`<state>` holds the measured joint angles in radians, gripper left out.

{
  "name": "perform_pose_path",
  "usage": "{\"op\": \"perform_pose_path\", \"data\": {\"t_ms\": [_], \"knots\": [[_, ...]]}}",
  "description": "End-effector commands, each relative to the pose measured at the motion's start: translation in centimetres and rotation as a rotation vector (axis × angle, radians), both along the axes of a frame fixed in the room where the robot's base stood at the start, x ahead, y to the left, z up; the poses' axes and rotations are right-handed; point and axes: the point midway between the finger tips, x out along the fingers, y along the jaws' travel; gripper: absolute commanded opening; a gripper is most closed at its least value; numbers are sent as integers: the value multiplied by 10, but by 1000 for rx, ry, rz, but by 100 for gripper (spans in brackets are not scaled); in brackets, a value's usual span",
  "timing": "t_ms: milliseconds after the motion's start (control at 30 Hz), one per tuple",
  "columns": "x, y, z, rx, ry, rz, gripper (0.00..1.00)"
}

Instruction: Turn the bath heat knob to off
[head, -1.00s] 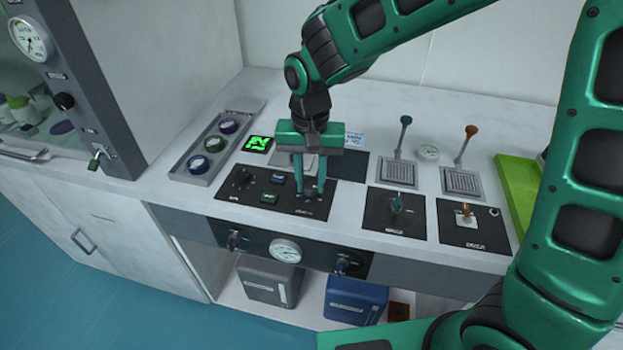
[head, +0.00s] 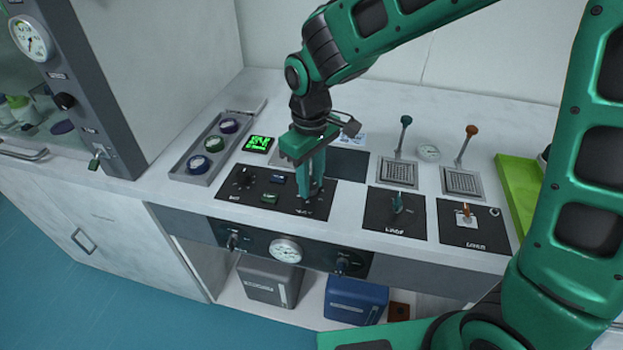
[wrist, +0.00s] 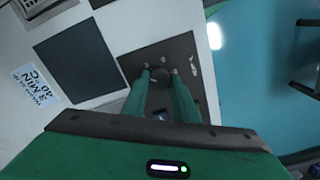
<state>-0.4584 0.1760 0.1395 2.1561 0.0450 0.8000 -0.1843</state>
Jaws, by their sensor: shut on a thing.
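A black control panel (head: 252,190) lies in the counter top, with a dark knob on its left side (head: 244,177), blue and green buttons in the middle and another dark knob at its right end. My gripper (head: 309,198) points down at the right-end knob and is shut on it, one finger on each side. The fingers mostly hide this knob in the head view. The wrist view shows the round dark knob (wrist: 160,76) between the fingertips (wrist: 160,70). White marks lie beside it. The label is too small to read, so I cannot tell its setting.
A grey tray with round-topped items (head: 207,148) and a green lit display (head: 258,144) stand behind left. Two panels with switches (head: 397,208) and two upright levers (head: 461,150) are to the right. A gauge and knobs are on the counter's front face.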

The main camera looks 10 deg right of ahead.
Motion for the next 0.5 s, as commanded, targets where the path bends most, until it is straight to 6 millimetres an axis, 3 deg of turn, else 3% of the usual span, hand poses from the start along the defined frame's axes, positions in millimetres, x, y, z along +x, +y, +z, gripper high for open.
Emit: {"op": "perform_pose_path", "data": {"t_ms": [500], "knots": [[1, -2, 0, -1, 0, 455, 4]]}}
